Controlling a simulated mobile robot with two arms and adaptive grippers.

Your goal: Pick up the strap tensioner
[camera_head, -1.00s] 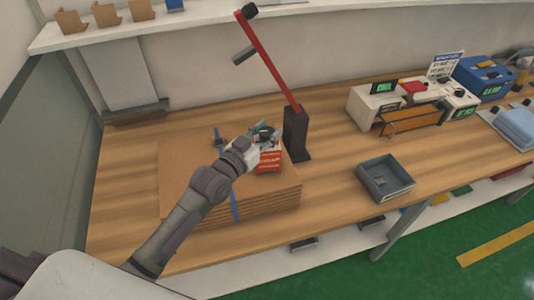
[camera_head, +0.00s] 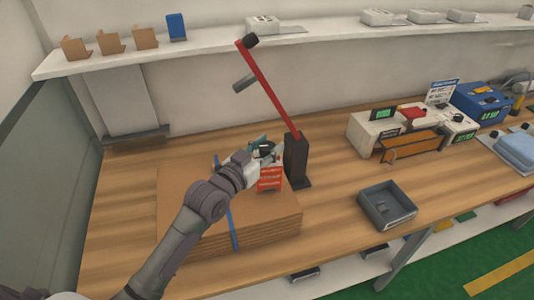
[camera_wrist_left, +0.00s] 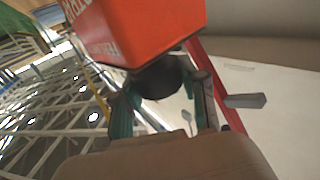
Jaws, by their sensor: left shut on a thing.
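The strap tensioner (camera_head: 269,179) has a red body with white lettering, and dark and teal parts at its top. My left gripper (camera_head: 262,153) is shut on its upper part. In the left wrist view the red body (camera_wrist_left: 145,28) fills the upper middle, with a black round part (camera_wrist_left: 160,80) below it, between the fingers. The tensioner is over the right part of the cardboard stack (camera_head: 185,190), beside the black post. I cannot tell how large any gap beneath it is. My right gripper is not in view.
A black post (camera_head: 296,160) with a slanted red arm stands just right of the tensioner. A blue strap (camera_head: 232,225) runs across the cardboard. A grey tray (camera_head: 386,206) lies to the right, with devices (camera_head: 390,130) behind it. Bare wooden table lies between post and tray.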

